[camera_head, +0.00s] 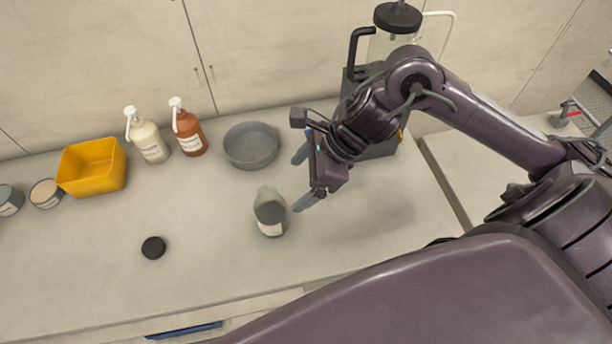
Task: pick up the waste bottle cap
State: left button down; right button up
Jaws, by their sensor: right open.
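A small round black cap (153,247), which looks like the waste bottle cap, lies flat on the grey counter (85,265) at the front left. A grey-green bottle (270,212) with a dark band and a pale label stands near the middle of the counter. My right gripper (302,179) is open and empty. Its fingers point left, just behind and right of the bottle, well to the right of the cap. I cannot tell whether a finger touches the bottle. My left gripper is not in view.
A round grey pan (251,146) stands behind the bottle. A white pump bottle (148,138), a reddish-brown pump bottle (188,130), a yellow bin (92,168) and two small tins (46,194) line the back left. The counter around the cap is clear.

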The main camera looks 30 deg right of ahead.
aim_at(154, 247)
jog(key=k, duration=1.5)
